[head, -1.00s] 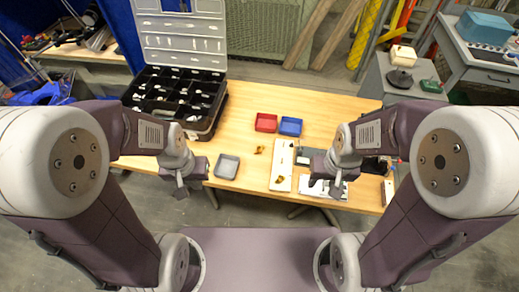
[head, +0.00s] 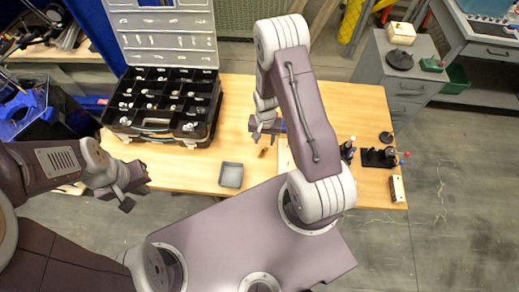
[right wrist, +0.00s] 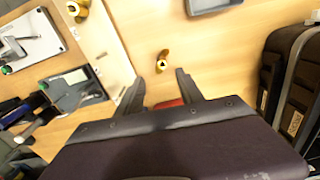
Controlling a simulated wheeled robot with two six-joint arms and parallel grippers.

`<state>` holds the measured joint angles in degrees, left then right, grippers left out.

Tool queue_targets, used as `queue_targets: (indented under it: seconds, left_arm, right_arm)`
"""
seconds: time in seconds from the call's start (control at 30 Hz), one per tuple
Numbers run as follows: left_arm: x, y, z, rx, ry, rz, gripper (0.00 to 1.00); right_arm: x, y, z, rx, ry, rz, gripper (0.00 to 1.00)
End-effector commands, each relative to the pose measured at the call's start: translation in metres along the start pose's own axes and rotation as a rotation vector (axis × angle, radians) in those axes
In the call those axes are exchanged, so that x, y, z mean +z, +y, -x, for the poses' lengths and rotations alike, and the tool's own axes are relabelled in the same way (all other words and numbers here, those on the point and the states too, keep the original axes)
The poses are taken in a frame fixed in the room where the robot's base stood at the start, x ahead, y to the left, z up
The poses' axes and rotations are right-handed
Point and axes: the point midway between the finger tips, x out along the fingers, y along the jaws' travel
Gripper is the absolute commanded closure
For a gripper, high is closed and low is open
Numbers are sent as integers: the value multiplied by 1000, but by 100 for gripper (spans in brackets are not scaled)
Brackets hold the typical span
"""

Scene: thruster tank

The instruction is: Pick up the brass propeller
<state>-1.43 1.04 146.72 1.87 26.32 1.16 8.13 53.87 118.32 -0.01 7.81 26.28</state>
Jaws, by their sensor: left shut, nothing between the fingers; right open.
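The brass propeller (head: 262,153) is a small gold piece lying on the wooden table, to the right of the grey tray. In the right wrist view the propeller (right wrist: 162,62) lies on bare wood just beyond the fingertips, roughly centred between them. My right gripper (right wrist: 160,76) is open and empty; in the head view my right gripper (head: 264,132) is above the table, just behind the propeller. A second brass piece (right wrist: 77,9) sits on the white board at the upper left of the wrist view. My left gripper (head: 127,201) is shut and empty off the table's front left.
The grey tray (head: 231,184) stands left of the propeller. A black compartment case (head: 124,128) with its lid raised fills the table's left. A white board (right wrist: 112,35) lies nearby. Dark tools (head: 378,158) stand at the right.

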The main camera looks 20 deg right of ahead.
Motion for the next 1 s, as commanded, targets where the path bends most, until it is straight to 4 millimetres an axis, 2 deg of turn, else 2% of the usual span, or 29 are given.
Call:
queue_targets:
  seconds: [0.1, 0.2, 0.37, 0.63, 0.73, 0.9, 0.93, 1.0]
  left_arm:
    - [-1, 0, 5, 0, 0, 0, 100]
    - [-1, 0, 7, 0, 0, 0, 100]
    - [-1, 0, 8, 0, 0, 0, 100]
    - [-2, 0, 19, 0, 0, 0, 100]
    - [-2, 0, 20, 0, 0, 0, 100]
    - [-2, 0, 19, 0, 0, 0, 100]
    - [-2, 0, 19, 0, 0, 0, 100]
    - [-2, 0, 19, 0, 0, 0, 100]
  right_arm:
    - [2, 0, -19, 2, -5, 1, 56]
    - [1, 0, -29, 1, -2, 1, 56]
    - [1, 0, -35, 0, -1, 2, 56]
    - [5, 0, -77, 1, -1, 1, 56]
    - [5, 0, -84, 0, 0, 2, 56]
    - [4, 0, -84, 0, 1, 2, 56]
    - [4, 0, -84, 0, 0, 2, 59]
    - [4, 0, -84, 0, 0, 2, 78]
